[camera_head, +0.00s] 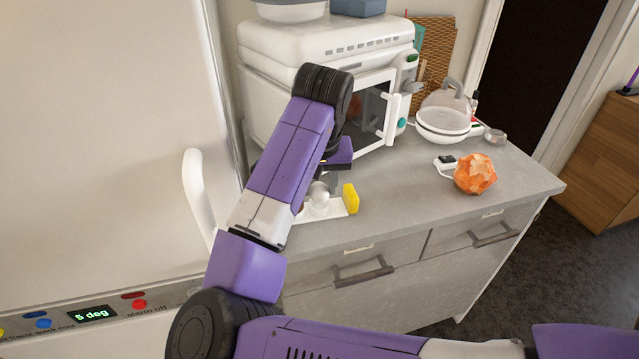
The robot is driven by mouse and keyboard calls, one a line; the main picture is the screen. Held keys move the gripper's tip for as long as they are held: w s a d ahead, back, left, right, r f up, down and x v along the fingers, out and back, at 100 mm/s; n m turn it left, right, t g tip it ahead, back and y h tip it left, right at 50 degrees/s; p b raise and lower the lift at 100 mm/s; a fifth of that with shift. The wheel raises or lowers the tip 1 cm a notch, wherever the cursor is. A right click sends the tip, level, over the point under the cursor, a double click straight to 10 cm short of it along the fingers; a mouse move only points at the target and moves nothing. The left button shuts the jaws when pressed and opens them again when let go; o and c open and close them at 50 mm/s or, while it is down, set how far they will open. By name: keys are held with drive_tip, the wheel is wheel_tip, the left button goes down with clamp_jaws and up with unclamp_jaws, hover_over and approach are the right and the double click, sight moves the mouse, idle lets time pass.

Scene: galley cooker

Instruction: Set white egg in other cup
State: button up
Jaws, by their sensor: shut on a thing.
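My gripper (323,180) points down at the left end of the grey counter, mostly hidden behind my own purple arm. It is shut on the white egg (319,191), which shows as a pale round shape just below the fingers. Below it is a white holder (338,208) with an upright yellow end piece (350,199). A small brownish thing, perhaps another egg, shows at the arm's edge. I cannot make out the cups, or whether the egg touches one.
A white microwave (325,45) stands close behind the gripper. A white fridge door (110,120) with a handle stands left.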

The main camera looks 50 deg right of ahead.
drive_tip(key=shift+f+b, duration=0.6)
drive_tip(key=shift+f, duration=0.55)
idle(0.5)
drive_tip(key=o, duration=0.8)
drive_tip(key=shift+o, duration=0.2)
drive_tip(key=v, duration=0.8)
